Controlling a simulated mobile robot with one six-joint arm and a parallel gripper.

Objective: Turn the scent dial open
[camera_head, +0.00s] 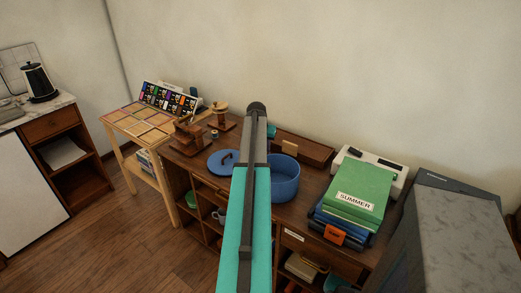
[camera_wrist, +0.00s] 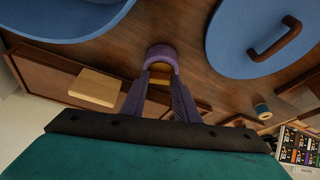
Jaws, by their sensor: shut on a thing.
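My gripper (camera_wrist: 160,75) shows in the wrist view with its two purple fingers shut on a round purple piece (camera_wrist: 162,54). This piece looks like the scent dial, but no marking on it is visible. I cannot tell how far it is turned. It is over or at the brown wooden desk top, between the blue pot (camera_wrist: 60,15) and the blue lid (camera_wrist: 245,40). In the head view my own arm hides the fingers and the purple piece.
In the head view the blue pot (camera_head: 285,183) stands right of my arm and the blue lid (camera_head: 222,163) lies left. A green SUMMER box (camera_head: 357,190) sits farther right. Wooden stands (camera_head: 186,137) and a thread spool (camera_head: 214,134) are at the left. A pale block (camera_wrist: 95,88) is near my fingers.

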